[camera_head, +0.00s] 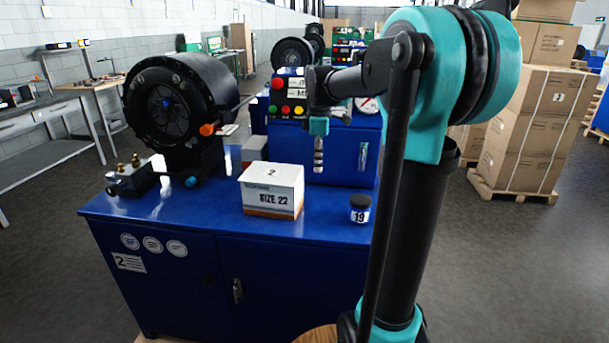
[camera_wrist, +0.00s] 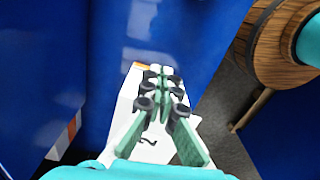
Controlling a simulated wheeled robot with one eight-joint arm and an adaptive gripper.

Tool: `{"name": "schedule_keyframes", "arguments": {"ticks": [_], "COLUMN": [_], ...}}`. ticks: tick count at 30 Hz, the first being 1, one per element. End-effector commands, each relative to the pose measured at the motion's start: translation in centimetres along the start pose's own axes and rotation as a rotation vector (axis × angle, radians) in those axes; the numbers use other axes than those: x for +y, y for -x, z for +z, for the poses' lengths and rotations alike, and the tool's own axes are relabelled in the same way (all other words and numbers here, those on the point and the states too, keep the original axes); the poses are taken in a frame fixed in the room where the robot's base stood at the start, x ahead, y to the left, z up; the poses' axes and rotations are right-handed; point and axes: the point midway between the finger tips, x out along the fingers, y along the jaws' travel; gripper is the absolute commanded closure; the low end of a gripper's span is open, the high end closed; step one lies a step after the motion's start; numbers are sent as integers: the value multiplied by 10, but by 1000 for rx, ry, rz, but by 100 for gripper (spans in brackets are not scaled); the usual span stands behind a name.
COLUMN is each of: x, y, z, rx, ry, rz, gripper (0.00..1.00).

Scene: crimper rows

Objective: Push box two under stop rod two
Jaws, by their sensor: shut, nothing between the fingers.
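Box two (camera_head: 272,190) is a white carton marked "2" and "SIZE 22" with an orange band at its base. It stands upright on the blue bench, right of the black crimper. My gripper (camera_head: 318,166) points down, shut and empty, behind and to the right of the box in the head view. In the wrist view the shut fingers (camera_wrist: 160,85) cover part of the box's white top (camera_wrist: 148,142); contact cannot be told. A short pale rod-like piece (camera_head: 229,129) shows beside an orange knob on the crimper. I cannot tell whether it is stop rod two.
The blue bench (camera_head: 225,228) carries the crimper (camera_head: 172,105), a jar marked 19 (camera_head: 360,208) at the right and a small dark fitting (camera_head: 132,180) at the left. A grey-topped box (camera_head: 254,150) stands behind box two. A blue control cabinet (camera_head: 340,165) stands behind my gripper.

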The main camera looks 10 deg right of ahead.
Motion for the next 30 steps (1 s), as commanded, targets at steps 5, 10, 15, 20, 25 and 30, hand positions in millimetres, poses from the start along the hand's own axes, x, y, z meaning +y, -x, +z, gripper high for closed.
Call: {"name": "schedule_keyframes", "arguments": {"ticks": [5,10,15,20,25,30], "x": [0,0,0,0,0,0], "y": [-31,-64,-93,-90,-90,-90], "z": [0,0,-2,-27,-38,-40], "rx": [0,0,0,0,0,0], "ry": [0,0,1,3,0,0], "rz": [0,0,0,0,0,0], "gripper": [100,100,100,100,100,100]}}
